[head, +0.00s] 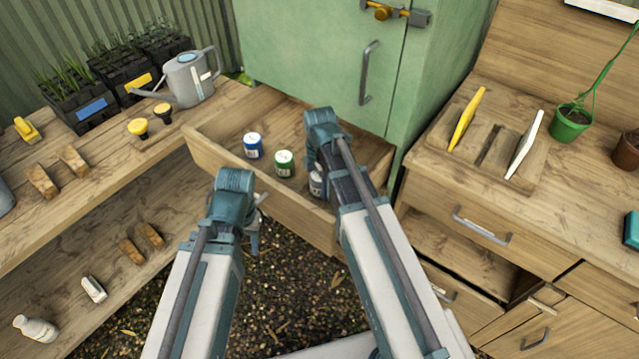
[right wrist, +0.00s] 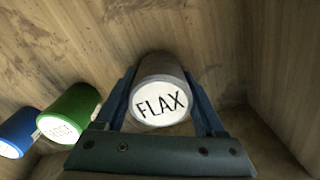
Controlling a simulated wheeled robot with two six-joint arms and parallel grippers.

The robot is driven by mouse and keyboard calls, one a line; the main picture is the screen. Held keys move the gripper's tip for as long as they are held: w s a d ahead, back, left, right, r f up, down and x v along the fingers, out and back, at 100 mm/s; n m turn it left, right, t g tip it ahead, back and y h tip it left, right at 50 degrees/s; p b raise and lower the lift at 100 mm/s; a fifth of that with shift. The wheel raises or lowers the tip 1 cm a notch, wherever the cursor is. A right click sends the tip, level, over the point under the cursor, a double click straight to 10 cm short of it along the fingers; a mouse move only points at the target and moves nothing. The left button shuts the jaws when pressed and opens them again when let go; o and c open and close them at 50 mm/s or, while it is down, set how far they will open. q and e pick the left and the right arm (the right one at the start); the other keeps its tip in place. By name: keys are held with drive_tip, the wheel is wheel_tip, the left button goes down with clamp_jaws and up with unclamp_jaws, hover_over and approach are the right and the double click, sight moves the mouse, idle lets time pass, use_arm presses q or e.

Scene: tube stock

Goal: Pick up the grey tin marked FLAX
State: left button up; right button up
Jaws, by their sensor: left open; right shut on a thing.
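The grey tin (right wrist: 161,98) has a white lid marked FLAX and sits between the two fingers of my right gripper (right wrist: 163,100) in the right wrist view. The right gripper is shut on it. In the head view the grey tin (head: 317,184) is partly hidden by my right arm, inside the open wooden drawer (head: 225,165). I cannot tell whether it touches the drawer floor. My left gripper (head: 258,222) is open and empty, outside the drawer's front, with its fingers mostly hidden by the arm.
A green tin (head: 284,164) and a blue tin (head: 253,146) stand left of the grey tin in the drawer. The green cabinet (head: 310,50) rises behind the drawer. A watering can (head: 188,80) stands on the left bench. The right bench (head: 440,185) is close to my right arm.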

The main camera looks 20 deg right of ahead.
wheel_tip(320, 180, up, 27)
drive_tip(key=p, duration=2.6)
drive_tip(key=shift+r+p, duration=0.15)
drive_tip(key=shift+p, duration=0.25)
